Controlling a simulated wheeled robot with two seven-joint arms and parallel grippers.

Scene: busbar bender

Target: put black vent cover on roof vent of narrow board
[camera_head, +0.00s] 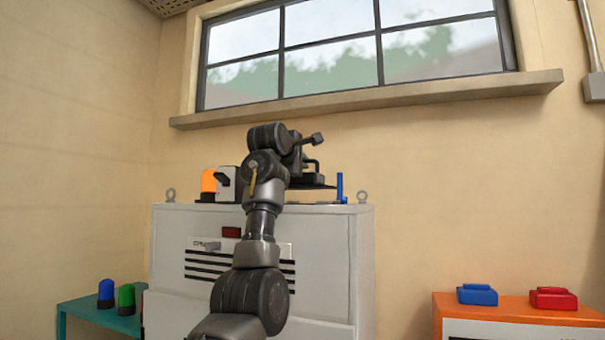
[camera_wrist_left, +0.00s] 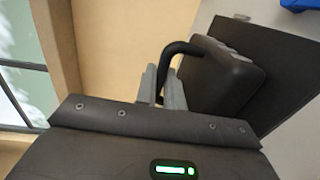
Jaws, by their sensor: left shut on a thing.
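The black vent cover (camera_wrist_left: 222,78) is a dark block with a curved black handle (camera_wrist_left: 180,48) in the left wrist view. My left gripper (camera_wrist_left: 162,82) is shut on this handle. In the head view the left arm reaches to the top of the grey cabinet (camera_head: 330,245), and the black cover (camera_head: 308,182) shows partly behind the arm there. A flat dark plate (camera_wrist_left: 288,50) lies beside or under the cover; I cannot tell whether they touch. The roof vent is not clearly visible. My right gripper is not in view.
On the grey cabinet stand an orange lamp (camera_head: 208,181), a white and black device (camera_head: 228,184) and a blue post (camera_head: 340,187). Blue (camera_head: 477,294) and red (camera_head: 553,298) pieces lie on an orange top (camera_head: 510,311). A teal table (camera_head: 80,309) holds blue and green lamps. A window sill (camera_head: 370,101) juts out above.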

